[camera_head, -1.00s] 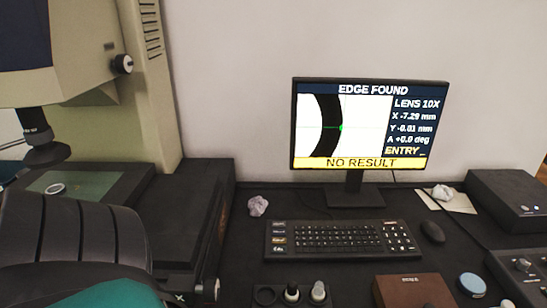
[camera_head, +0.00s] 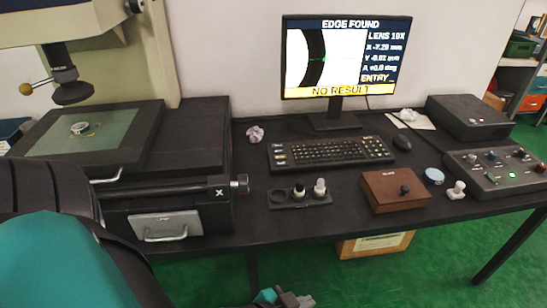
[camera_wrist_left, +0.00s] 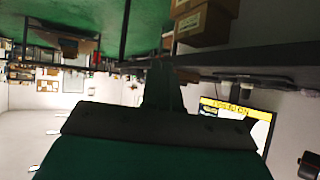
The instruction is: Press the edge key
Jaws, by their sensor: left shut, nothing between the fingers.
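The black keyboard (camera_head: 330,152) lies on the table in front of the monitor. A column of small labelled keys (camera_head: 279,154) is at its left end. Their labels are too small to read, so I cannot tell which is the edge key. The monitor (camera_head: 343,92) reads "EDGE FOUND" above and "NO RESULT" below; its screen also shows in the left wrist view (camera_wrist_left: 238,110). My left gripper (camera_head: 300,300) is at the bottom edge of the head view, in front of the table and well away from the keyboard. Its fingers (camera_wrist_left: 163,85) are shut and empty. My right gripper is out of view.
A measuring stage (camera_head: 95,175) with a ring (camera_head: 80,128) stands at left. A cardboard box (camera_head: 375,245) stands underneath.

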